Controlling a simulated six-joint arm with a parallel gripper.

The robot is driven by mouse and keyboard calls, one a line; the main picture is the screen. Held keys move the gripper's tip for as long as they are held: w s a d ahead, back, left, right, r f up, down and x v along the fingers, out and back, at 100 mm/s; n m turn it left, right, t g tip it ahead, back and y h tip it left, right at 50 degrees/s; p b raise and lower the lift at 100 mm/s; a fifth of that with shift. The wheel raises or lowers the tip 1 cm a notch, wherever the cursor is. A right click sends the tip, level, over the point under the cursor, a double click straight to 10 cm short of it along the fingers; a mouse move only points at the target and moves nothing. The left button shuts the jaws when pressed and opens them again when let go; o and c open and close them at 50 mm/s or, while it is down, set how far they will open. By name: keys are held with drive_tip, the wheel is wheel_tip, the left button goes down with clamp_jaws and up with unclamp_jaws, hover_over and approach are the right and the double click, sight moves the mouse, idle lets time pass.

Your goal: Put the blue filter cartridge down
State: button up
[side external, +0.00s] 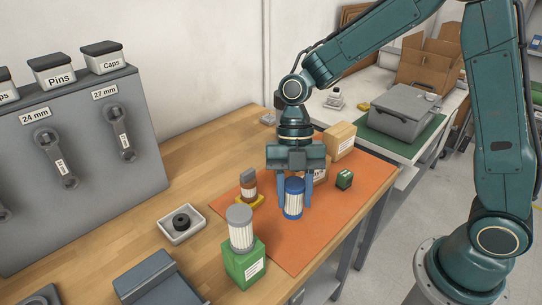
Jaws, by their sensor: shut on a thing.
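The blue filter cartridge (293,200) has a blue top and base with a white pleated middle. It stands upright, low over the orange mat (345,215). My gripper (295,193) points down with its blue fingers on either side of the cartridge, shut on it. I cannot tell whether the cartridge's base touches the mat. Part of the far finger side is hidden behind the cartridge.
A grey-topped filter (240,229) stands on a green box (243,264). A brown-banded filter (248,186) sits on a yellow piece to the left. The mat's front right is clear.

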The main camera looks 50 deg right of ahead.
sight(293, 216)
drive_tip(key=shift+f, duration=3.35)
drive_tip(key=shift+f, duration=0.1)
drive_tip(key=o, duration=1)
drive_tip(key=v, duration=1.2)
